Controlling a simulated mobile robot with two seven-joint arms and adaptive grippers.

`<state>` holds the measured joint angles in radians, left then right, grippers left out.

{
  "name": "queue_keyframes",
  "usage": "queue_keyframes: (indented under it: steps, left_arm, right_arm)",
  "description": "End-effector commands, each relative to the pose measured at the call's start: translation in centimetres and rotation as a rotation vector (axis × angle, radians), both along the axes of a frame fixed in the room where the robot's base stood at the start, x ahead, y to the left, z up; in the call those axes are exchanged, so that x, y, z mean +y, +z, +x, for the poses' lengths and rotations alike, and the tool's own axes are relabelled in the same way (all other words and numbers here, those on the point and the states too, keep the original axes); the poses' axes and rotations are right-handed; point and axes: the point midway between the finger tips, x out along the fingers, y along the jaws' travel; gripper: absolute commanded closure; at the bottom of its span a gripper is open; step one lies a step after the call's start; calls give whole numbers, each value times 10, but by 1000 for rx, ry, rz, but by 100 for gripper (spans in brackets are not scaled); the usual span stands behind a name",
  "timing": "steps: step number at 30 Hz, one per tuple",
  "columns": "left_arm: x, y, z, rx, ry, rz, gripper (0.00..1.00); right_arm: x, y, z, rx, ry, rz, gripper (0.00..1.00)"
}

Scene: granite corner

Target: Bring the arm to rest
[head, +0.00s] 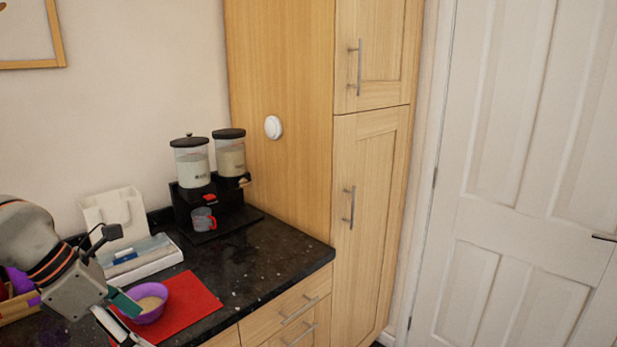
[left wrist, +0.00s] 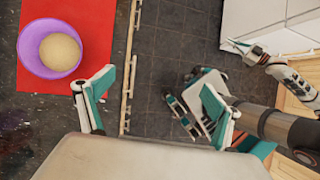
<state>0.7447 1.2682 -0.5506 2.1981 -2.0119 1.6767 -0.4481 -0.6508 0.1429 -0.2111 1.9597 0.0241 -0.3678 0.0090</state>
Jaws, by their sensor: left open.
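My left gripper (head: 128,322) comes in from the left in the head view, in front of the near left edge of the red mat. Its two teal-tipped fingers (left wrist: 155,103) stand wide apart in the left wrist view with nothing between them. The arm leans over the left part of the counter. At upper right in the left wrist view, what looks like my right gripper (left wrist: 246,48) shows small over the floor side; its jaw state is unclear.
A purple bowl (head: 163,312) with beige contents sits on the red mat (head: 196,297), close beside the left gripper. Behind are a cereal dispenser (head: 187,213), a grey-and-red mug (head: 203,220) and a white tray (head: 160,258). The dark counter (head: 275,250) is clear at right.

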Motion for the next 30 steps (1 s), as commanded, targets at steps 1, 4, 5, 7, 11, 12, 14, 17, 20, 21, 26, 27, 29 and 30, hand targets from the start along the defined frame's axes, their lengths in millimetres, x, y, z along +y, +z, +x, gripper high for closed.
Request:
queue_keyframes:
  steps: [1,4,5,7,11,12,14,17,20,21,26,27,29,30]
  left_arm:
    - [-21,-9,-3,24,-23,-70,8]
    - [-65,-18,-10,70,-59,-232,8]
    - [-80,-20,-13,88,-67,-292,8]
    - [-115,-21,-20,134,-73,-449,8]
    - [-177,-11,-28,250,-15,-804,8]
    - [-190,-5,-26,287,26,-920,8]
    - [-205,2,-21,352,108,-1093,8]
    - [-213,7,-3,462,295,-1364,8]
    - [-202,-8,22,578,547,-1604,8]
    - [-194,-22,31,625,665,-1687,8]
    - [-153,-112,48,814,1208,-1931,8]
    - [-144,-138,45,853,1338,-1961,8]
    - [-133,-177,37,908,1525,-1990,8]
    - [-127,-203,28,943,1645,-1998,8]
  right_arm:
    - [0,0,0,-1,0,1,100]
    - [2,3,3,-7,-2,4,100]
    - [3,5,4,-10,-2,7,100]
    - [4,8,7,-17,-4,11,100]
    - [4,8,6,-16,-3,12,100]
    - [4,7,5,-13,-3,10,100]
    - [3,5,3,-9,-2,8,100]
    - [3,3,2,-6,-2,7,100]
    - [3,2,2,-3,-1,6,100]
    - [3,1,1,-3,-1,6,100]
    - [2,0,1,0,-1,3,100]
    - [2,0,1,0,-1,3,100]
    - [1,0,1,0,-1,3,100]
    - [1,0,1,0,-1,3,100]
